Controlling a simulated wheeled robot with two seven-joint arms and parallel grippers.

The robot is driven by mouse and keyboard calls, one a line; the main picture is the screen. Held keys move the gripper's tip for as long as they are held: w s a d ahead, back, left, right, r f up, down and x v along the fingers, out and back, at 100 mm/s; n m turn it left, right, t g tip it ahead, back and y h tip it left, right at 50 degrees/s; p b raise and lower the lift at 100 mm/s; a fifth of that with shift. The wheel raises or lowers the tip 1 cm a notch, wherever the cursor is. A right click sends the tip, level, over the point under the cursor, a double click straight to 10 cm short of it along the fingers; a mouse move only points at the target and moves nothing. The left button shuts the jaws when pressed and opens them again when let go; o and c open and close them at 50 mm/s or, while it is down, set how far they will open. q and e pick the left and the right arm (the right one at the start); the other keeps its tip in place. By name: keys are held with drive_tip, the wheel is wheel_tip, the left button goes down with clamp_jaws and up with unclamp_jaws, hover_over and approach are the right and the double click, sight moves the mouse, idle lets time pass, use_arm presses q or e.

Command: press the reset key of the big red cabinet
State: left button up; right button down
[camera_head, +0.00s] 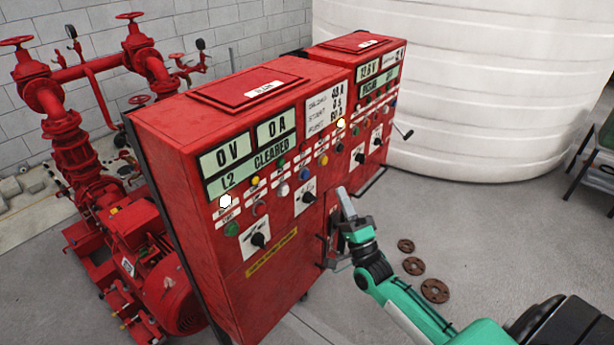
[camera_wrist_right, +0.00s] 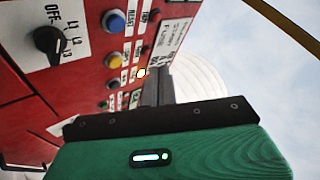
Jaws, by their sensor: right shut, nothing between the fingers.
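The big red cabinet (camera_head: 225,185) stands in the middle of the head view, its front full of displays, keys and switches. A blue key (camera_head: 303,174) sits above a black rotary switch (camera_head: 308,197). In the right wrist view the blue key (camera_wrist_right: 115,20) has a label reading RESET beside it. My right gripper (camera_head: 343,207) is shut and empty, in front of the cabinet face, below and right of the blue key. In the wrist view its grey fingers (camera_wrist_right: 152,92) point toward the panel; contact cannot be told. My left gripper is not in view.
A yellow key (camera_wrist_right: 113,62) sits beside the blue one, with a glowing white lamp (camera_wrist_right: 141,73) nearby. A second red cabinet section (camera_head: 375,60) adjoins on the right. A red pump (camera_head: 160,260) stands left, a white tank (camera_head: 470,90) behind. Rusty flanges (camera_head: 413,266) lie on the floor.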

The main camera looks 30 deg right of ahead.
sight(306, 175)
drive_tip(key=w+a+b, duration=0.1)
drive_tip(key=w+a, duration=0.1)
drive_tip(key=w, duration=0.4)
drive_tip(key=shift+w+a+b, duration=0.3)
drive_tip(key=shift+w+a, duration=0.1)
drive_tip(key=shift+w, duration=0.1)
idle(1.6)
drive_tip(key=shift+w+a, duration=0.15)
drive_tip(key=shift+w, duration=0.15)
drive_tip(key=shift+w+a+b, duration=0.15)
drive_tip(key=shift+w+b, duration=0.2)
drive_tip(key=shift+b, duration=0.1)
idle(0.6)
drive_tip(key=shift+s, duration=0.1)
drive_tip(key=shift+s+d, duration=0.3)
drive_tip(key=shift+s, duration=0.4)
